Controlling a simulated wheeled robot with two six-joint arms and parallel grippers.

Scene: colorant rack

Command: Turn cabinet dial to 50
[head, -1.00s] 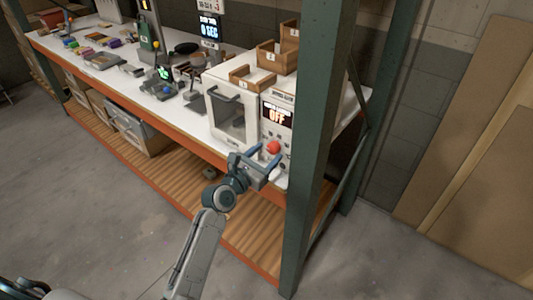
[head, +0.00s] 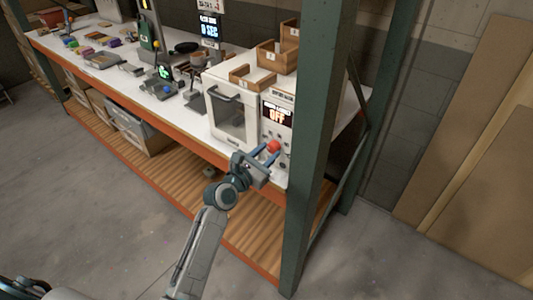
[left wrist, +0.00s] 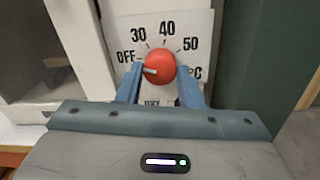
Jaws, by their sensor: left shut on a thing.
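The white cabinet (head: 229,113) stands on the rack's top shelf and its display (head: 277,114) reads OFF. Its red dial (head: 273,147) is on the panel at the right, below the display. In the left wrist view the dial (left wrist: 159,68) has marks OFF, 30, 40 and 50 around it, and its pale pointer is turned to the left, near OFF. My left gripper (head: 268,155) is at the dial. In the left wrist view its blue fingers (left wrist: 160,78) are on both sides of the dial, shut on it. My right gripper is not in view.
A green rack post (head: 312,140) stands close to the right of the cabinet panel. Wooden bins (head: 253,77) sit on top of the cabinet. The orange shelf edge (head: 180,147) runs below. Other tools stand to the left on the shelf.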

